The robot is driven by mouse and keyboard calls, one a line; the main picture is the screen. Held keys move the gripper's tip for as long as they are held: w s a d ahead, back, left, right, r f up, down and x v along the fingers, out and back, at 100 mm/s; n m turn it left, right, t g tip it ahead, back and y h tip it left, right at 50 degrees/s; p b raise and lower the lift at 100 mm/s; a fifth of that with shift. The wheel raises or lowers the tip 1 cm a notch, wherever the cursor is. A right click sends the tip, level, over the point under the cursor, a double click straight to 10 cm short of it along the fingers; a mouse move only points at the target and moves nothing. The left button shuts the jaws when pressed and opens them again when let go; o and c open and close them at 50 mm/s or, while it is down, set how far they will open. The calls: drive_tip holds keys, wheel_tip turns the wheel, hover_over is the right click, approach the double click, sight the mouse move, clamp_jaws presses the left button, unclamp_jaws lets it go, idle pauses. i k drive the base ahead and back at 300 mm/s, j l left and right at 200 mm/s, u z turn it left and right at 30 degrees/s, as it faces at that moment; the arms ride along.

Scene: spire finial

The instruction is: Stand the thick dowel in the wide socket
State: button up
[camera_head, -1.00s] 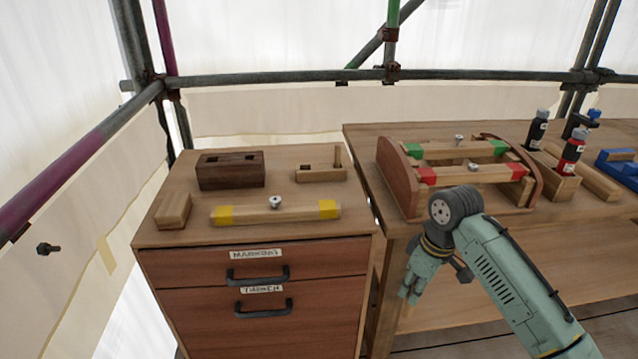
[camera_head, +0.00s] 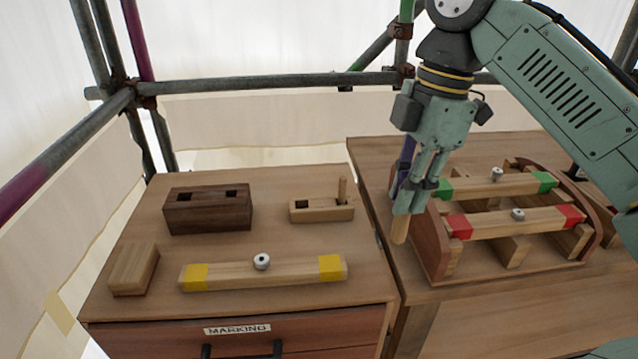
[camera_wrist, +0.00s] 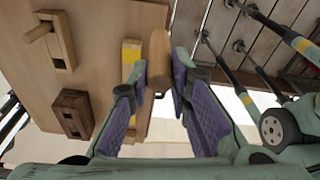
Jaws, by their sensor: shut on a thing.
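My gripper (camera_head: 408,203) is shut on a pale wooden dowel (camera_head: 399,229), whose rounded end sticks out below the fingertips. It is held roughly upright over the gap between the drawer cabinet and the bench. In the wrist view the dowel (camera_wrist: 158,58) shows between the fingers. A light wooden block (camera_head: 323,211) on the cabinet has a dark square opening on its left and a thin peg (camera_head: 342,189) standing on its right. A dark brown block (camera_head: 207,213) left of it has two openings in its top. I cannot tell which opening is the wide socket.
A yellow-ended bar (camera_head: 262,275) with a knob lies along the cabinet's front. A small wooden block (camera_head: 133,268) sits at its left. A curved-sided rack (camera_head: 435,243) with green-ended and red-ended bars stands on the bench, close right of my gripper.

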sight(302, 217)
drive_tip(key=i, duration=0.8)
drive_tip(key=j+z, duration=0.15)
drive_tip(key=j, duration=0.3)
